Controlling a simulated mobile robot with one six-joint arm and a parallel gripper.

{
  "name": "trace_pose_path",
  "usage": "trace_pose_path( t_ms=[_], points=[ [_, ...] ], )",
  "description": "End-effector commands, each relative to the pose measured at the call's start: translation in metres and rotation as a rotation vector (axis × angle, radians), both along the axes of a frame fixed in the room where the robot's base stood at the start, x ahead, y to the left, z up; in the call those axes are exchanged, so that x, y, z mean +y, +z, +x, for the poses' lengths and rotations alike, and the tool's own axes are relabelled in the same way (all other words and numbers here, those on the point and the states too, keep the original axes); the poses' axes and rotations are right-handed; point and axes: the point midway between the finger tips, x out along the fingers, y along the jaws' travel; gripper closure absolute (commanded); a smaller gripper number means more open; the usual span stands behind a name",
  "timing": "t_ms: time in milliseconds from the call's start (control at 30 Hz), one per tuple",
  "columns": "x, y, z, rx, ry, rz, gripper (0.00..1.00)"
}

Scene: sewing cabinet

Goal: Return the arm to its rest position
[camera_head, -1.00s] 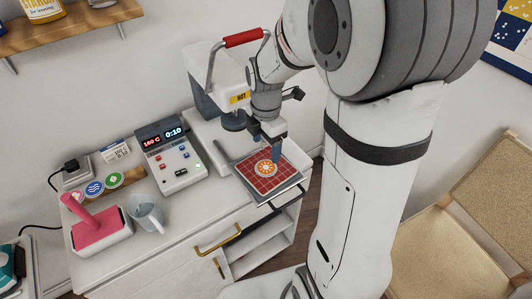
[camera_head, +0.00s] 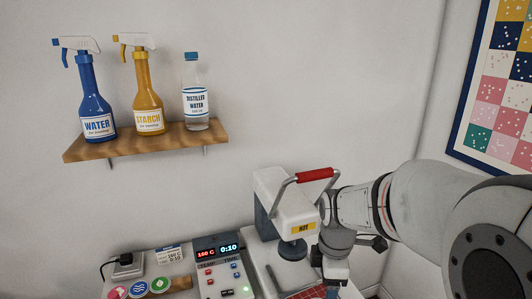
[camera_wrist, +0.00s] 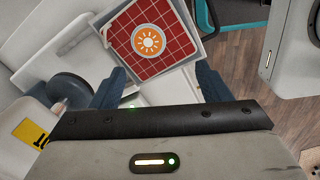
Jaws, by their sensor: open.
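My gripper (camera_head: 333,285) hangs at the bottom edge of the head view, just right of the white heat press (camera_head: 285,205) with its red handle. In the wrist view my gripper (camera_wrist: 161,82) has its two blue fingers spread wide, with nothing between them. Past the fingertips lies a red checked pad (camera_wrist: 152,62) on a pale tray. A round orange patch with a white sun shape (camera_wrist: 148,41) lies flat on the pad, apart from the fingers. In the head view only a corner of the pad (camera_head: 304,295) shows.
A control box (camera_head: 222,265) reads 160 C and 0:10, left of the press. A wooden shelf (camera_head: 150,139) above holds blue, yellow and clear bottles. A framed quilt picture (camera_head: 500,90) hangs at right. The wall between is bare.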

Motion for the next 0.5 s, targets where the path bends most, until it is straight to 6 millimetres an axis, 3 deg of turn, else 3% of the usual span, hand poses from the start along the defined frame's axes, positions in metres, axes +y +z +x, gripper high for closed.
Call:
trace_pose_path(
  t_ms=[200,500],
  points=[
    [-0.002,0.027,-0.043,-0.076,-0.537,0.048,0.30],
    [-0.004,0.043,-0.095,-0.147,-1.210,0.161,0.30]
  ],
)
